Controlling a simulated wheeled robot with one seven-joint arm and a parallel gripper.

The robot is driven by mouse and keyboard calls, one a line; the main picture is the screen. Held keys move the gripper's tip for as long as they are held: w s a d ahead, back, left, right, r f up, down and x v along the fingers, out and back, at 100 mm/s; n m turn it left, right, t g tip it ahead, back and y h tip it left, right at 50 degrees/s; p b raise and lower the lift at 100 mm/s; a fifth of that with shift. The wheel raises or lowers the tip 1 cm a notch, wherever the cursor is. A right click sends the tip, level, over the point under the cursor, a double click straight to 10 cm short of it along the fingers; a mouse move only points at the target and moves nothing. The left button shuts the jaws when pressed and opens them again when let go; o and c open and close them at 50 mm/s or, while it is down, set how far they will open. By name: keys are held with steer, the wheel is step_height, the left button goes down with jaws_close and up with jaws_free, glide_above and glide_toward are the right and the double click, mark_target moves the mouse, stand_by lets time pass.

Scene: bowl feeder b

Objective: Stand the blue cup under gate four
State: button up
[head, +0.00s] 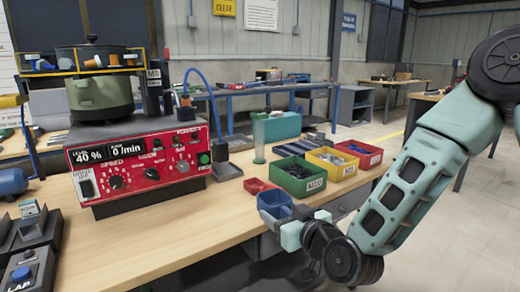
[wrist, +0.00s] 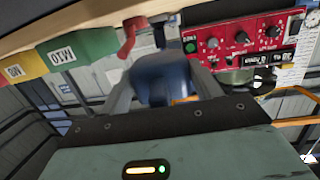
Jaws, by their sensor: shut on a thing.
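The blue cup (head: 273,204) is an open-topped, faceted cup at the front edge of the table in the head view. My gripper (head: 292,224) is shut on it from the front right. In the wrist view my gripper (wrist: 163,88) has a finger on each side of the blue cup (wrist: 158,72). I cannot tell whether its base touches the table. The feeder (head: 120,165) has a red control panel, with a green bowl (head: 103,95) on top. No gate marked four can be made out.
Green (head: 297,190), yellow (head: 335,175) and red (head: 360,164) bins of small parts stand behind the cup. A clear cylinder (head: 258,142) stands farther back. Bare tabletop (head: 185,215) lies to the left.

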steer(key=d+f+m+t+h, duration=0.1)
steer(key=d+f+m+h, duration=0.25)
steer(key=d+f, duration=0.85)
steer(key=d+f+m+t+h, duration=0.1)
steer(key=d+f+m+h, duration=0.25)
steer(key=d+f, duration=0.85)
steer(key=d+r+n+p, duration=0.1)
steer(key=d+r+p, duration=0.2)
steer(key=r+p, duration=1.5)
steer(key=s+f+b, duration=0.1)
steer(key=s, duration=0.8)
steer(key=shift+h+b, duration=0.35)
steer(key=shift+h, duration=0.05)
steer(key=shift+d, duration=0.2)
steer(key=shift+a+f, duration=0.1)
steer(key=shift+a, duration=0.1)
steer(key=shift+d, duration=0.1)
steer(key=shift+s+d+f, duration=0.1)
steer(key=shift+s, duration=0.05)
